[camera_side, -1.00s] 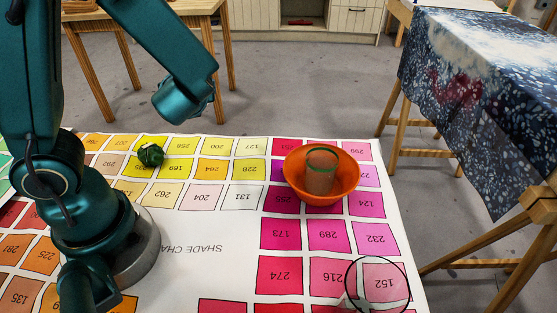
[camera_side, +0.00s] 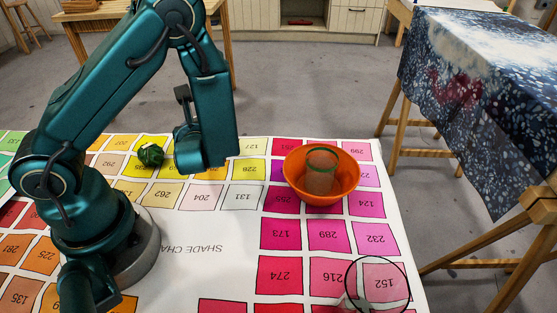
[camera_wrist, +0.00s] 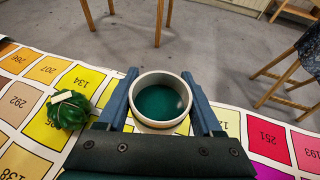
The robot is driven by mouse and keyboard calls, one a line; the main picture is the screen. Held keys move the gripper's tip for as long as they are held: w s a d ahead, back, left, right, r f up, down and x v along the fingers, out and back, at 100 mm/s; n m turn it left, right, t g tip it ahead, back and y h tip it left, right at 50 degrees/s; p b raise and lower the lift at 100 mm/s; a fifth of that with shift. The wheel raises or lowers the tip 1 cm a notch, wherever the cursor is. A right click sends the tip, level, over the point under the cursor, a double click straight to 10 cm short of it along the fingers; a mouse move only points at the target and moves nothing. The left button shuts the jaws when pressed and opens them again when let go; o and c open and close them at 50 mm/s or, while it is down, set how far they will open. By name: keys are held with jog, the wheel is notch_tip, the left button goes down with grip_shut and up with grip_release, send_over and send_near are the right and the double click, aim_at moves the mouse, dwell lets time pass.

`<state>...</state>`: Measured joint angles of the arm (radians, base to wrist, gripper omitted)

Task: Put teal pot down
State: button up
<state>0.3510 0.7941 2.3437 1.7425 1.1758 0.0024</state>
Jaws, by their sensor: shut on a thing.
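The teal pot (camera_wrist: 160,103) is a round cup with a pale rim and a dark teal inside, upright in the wrist view. My gripper (camera_wrist: 163,88) is shut on it, one finger on each side. In the side view my gripper (camera_side: 190,150) is low over the yellow squares of the chart, and the pot is hidden behind my arm. I cannot tell whether the pot's base touches the chart.
A shade chart (camera_side: 190,245) covers the table. A dark green ball-like thing (camera_side: 150,154) lies left of my gripper and shows in the wrist view (camera_wrist: 68,110). An orange bowl (camera_side: 345,188) with a clear green-rimmed cup (camera_side: 319,172) stands to the right. Chart squares between are bare.

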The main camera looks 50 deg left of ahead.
jog(key=shift+f, duration=2.25)
jog(key=shift+f, duration=0.15)
jog(key=o, duration=1.4)
